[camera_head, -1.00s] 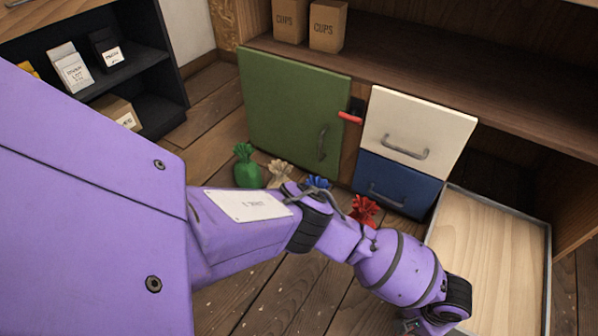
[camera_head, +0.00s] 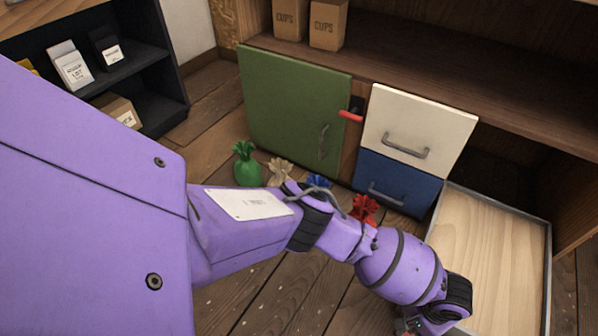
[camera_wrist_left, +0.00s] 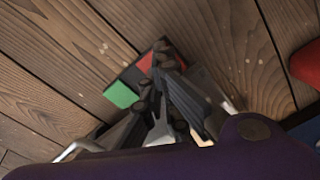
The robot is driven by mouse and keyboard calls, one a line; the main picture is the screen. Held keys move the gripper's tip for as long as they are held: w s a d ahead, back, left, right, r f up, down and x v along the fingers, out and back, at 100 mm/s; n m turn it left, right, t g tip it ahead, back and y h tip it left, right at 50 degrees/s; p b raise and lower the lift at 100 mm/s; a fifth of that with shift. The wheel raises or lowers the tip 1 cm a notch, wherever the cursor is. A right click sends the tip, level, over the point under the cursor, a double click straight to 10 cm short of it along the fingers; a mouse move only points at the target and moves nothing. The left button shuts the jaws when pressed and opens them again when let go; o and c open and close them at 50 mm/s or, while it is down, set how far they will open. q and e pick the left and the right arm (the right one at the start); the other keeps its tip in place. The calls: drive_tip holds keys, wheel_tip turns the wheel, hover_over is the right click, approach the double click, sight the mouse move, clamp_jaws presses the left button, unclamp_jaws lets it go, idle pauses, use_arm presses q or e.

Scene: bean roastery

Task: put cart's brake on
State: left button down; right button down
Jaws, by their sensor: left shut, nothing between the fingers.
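In the left wrist view, a dark pedal-like piece with a green end (camera_wrist_left: 121,95) and a red end (camera_wrist_left: 146,62) lies low over the floor. It looks like the brake. My left gripper (camera_wrist_left: 157,76) is shut and empty, its fingertips over this piece near the red end. I cannot tell whether they touch it. In the head view, my left gripper is mostly hidden behind its wrist at the bottom edge. A pale wooden deck with a grey rim (camera_head: 548,262) is to its right, perhaps the cart. My right gripper is not in view.
A green door (camera_head: 290,105), a white drawer (camera_head: 415,115) and a blue drawer (camera_head: 395,185) stand behind my arm. A black shelf (camera_head: 150,75) is at left.

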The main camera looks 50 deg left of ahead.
use_arm(q)
drive_tip(key=shift+f+b, duration=0.8)
drive_tip(key=shift+f, duration=0.55)
idle(0.4)
drive_tip(key=shift+r+p, duration=0.9)
drive_tip(key=shift+p, duration=0.2)
drive_tip(key=shift+r+p, duration=0.75)
wheel_tip(320, 180, up, 3)
drive_tip(key=shift+f+p, duration=0.2)
drive_tip(key=shift+p, duration=1)
drive_tip(key=shift+r+p, duration=0.6)
drive_tip(key=shift+r, duration=0.05)
drive_tip(key=shift+f, duration=0.1)
